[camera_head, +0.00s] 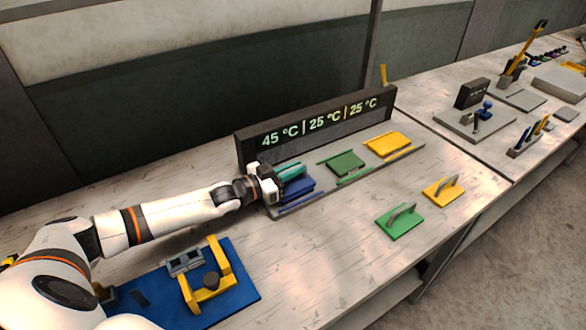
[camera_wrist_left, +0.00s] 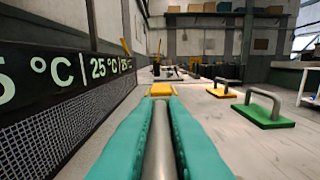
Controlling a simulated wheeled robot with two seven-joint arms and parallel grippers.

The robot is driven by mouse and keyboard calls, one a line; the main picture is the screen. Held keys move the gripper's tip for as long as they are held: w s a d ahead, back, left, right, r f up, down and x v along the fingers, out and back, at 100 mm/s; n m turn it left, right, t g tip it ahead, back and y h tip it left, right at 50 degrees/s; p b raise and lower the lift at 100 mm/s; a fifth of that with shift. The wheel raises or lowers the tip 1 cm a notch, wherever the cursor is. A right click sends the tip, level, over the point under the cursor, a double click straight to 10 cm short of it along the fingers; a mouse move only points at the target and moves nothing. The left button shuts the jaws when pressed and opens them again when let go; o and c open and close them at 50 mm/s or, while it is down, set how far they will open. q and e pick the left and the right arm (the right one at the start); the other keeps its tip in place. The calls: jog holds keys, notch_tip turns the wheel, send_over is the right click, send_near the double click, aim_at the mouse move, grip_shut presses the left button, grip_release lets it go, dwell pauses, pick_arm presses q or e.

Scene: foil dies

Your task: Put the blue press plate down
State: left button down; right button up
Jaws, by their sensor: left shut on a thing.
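The blue press plate (camera_head: 297,188) sits at the left slot of the heating station, under my left gripper (camera_head: 293,172). Its teal fingers are shut on the plate's grey handle (camera_wrist_left: 160,140), which runs between them in the left wrist view. I cannot tell whether the plate rests fully on the slot. The station's display (camera_head: 318,124) reads 45 °C, 25 °C and 25 °C. The middle slot (camera_head: 347,163) is green and the right slot (camera_head: 388,144) is yellow. My right gripper is not in view.
A green press plate (camera_head: 400,222) and a yellow press plate (camera_head: 442,191) with grey handles lie in front of the station. A blue board (camera_head: 240,283) with a yellow fixture (camera_head: 208,290) is at the front left. The table front centre is clear.

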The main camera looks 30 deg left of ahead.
pick_arm(q)
jog(key=c, duration=1.5)
grip_release()
jog(key=shift+r, duration=0.15)
jog(key=b+v, duration=0.1)
jog(key=v, duration=0.9)
jog(key=shift+s+a, duration=0.2)
jog(key=shift+s, duration=0.15)
jog(key=shift+s+a, duration=0.3)
jog(key=shift+s, duration=0.25)
